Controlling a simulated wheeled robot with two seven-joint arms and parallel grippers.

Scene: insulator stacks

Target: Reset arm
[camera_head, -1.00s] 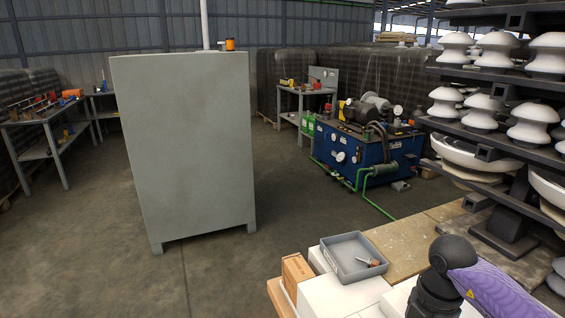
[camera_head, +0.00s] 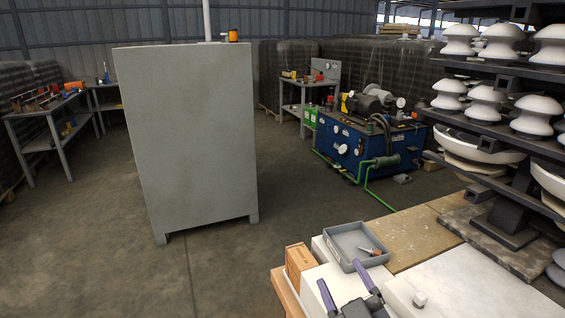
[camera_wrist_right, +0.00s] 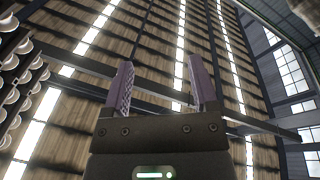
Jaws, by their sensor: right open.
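My right gripper (camera_head: 341,280) shows at the bottom of the head view, above the white work surface and just in front of the grey tray (camera_head: 334,250). Its two purple fingers stand apart with nothing between them. In the right wrist view the open fingers (camera_wrist_right: 162,83) point up toward the roof, and the space between them is empty. My left gripper is not in view.
The tray holds a small tool with a reddish handle (camera_head: 374,251). A rack of white insulators (camera_head: 510,105) is at the right. A tall grey cabinet (camera_head: 187,140) stands at left, with open floor around it.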

